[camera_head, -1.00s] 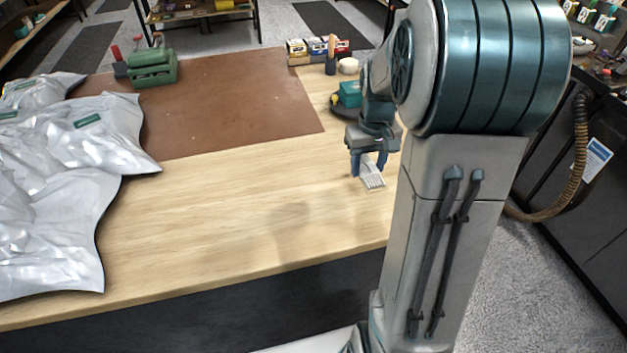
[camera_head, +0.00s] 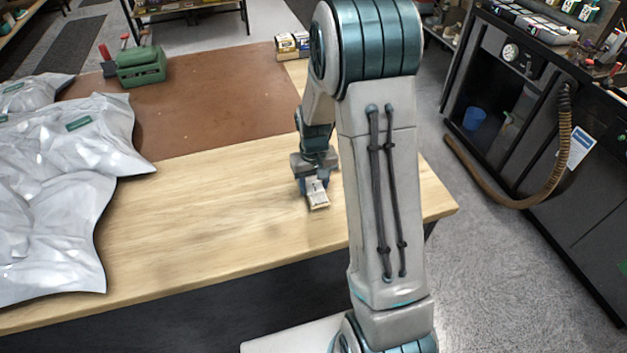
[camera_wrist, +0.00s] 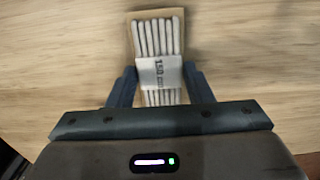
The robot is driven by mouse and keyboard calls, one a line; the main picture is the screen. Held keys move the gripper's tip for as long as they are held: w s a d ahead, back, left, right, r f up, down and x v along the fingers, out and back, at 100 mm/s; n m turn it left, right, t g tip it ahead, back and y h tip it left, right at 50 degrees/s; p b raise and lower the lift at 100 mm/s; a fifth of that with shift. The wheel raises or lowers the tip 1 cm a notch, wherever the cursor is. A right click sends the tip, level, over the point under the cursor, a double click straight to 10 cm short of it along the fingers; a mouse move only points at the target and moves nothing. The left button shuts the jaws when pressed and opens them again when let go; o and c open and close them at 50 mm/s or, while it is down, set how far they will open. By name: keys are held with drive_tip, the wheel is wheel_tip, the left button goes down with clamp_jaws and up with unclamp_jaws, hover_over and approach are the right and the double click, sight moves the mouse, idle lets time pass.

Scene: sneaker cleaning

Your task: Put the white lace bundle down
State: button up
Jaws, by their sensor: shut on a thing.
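The white lace bundle (camera_wrist: 158,38) is a row of white laces on a tan backing, with a white band marked "150 cm" around it. My gripper (camera_wrist: 160,88) is shut on the bundle, one finger on each side of it in the wrist view. In the head view my gripper (camera_head: 311,184) is low over the light wooden table (camera_head: 190,220), with the bundle (camera_head: 318,199) between its fingers and reaching past them. I cannot tell whether the bundle touches the wood.
A brown mat (camera_head: 215,105) covers the table's back part. Silvery bags (camera_head: 50,190) lie at the left, and a green tool (camera_head: 140,66) stands at the back left. Small boxes (camera_head: 291,45) are at the back. Bare wood lies left of my gripper.

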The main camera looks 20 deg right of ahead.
drive_tip(key=shift+f, duration=0.1)
drive_tip(key=shift+f+b, duration=0.15)
drive_tip(key=shift+b, duration=0.15)
drive_tip(key=o, duration=1)
drive_tip(key=shift+o, duration=0.2)
drive_tip(key=shift+r, duration=0.25)
